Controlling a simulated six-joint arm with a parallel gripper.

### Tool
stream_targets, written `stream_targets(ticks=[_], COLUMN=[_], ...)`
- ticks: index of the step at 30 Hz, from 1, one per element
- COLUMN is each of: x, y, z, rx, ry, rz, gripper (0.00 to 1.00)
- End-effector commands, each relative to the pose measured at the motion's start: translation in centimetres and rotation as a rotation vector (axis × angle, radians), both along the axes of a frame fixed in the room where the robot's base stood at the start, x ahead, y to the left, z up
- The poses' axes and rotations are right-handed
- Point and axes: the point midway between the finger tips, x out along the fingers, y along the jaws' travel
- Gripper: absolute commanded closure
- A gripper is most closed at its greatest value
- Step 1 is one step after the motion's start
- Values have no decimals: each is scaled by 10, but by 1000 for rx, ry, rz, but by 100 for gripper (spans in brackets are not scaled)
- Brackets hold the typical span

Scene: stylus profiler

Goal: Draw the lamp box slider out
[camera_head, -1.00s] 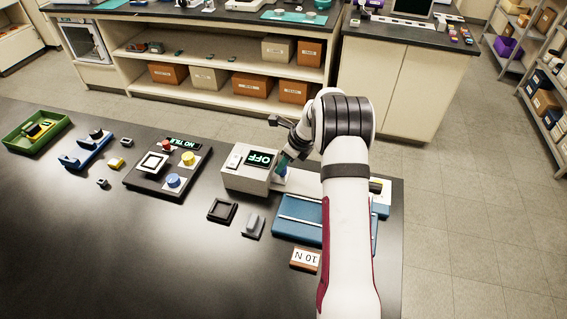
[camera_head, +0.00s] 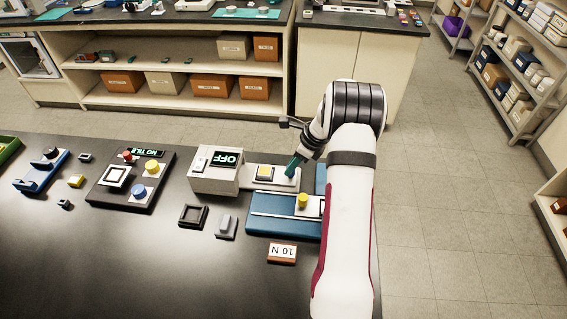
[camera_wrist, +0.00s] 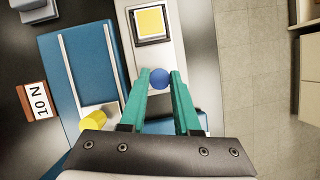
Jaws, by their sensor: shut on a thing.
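The lamp box (camera_head: 215,173) is a pale box with a display reading OFF. Its slider (camera_head: 276,184) is a light tray standing out from the box's right side, with a yellow tile in a dark frame (camera_head: 264,173) on it. The frame with the yellow tile also shows at the top of the wrist view (camera_wrist: 151,24). A blue knob (camera_wrist: 159,78) stands on the slider's outer end. My gripper (camera_head: 293,168) has green fingers, which also show in the wrist view (camera_wrist: 160,84), closed around the blue knob from both sides.
A blue device with rails and a yellow knob (camera_head: 302,201) lies just in front of the slider. A 10 N block (camera_head: 283,253), a dark square frame (camera_head: 193,216) and a grey block (camera_head: 227,227) lie nearby. A panel reading NO TILE (camera_head: 123,190) stands to the left.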

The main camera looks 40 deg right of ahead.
Motion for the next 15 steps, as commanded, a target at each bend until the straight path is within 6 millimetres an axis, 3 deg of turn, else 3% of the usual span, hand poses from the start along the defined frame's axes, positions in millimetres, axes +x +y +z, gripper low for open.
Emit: stream_targets(ticks=[5, 6, 8, 15], x=[-3, -3, -3, -2], y=[-3, -3, -3, -3], z=[-1, -1, -1, 0], rx=[-7, -7, -7, -5], ry=[3, 4, 4, 3], rz=[-1, -1, -2, 0], gripper=[100, 65, 56, 56])
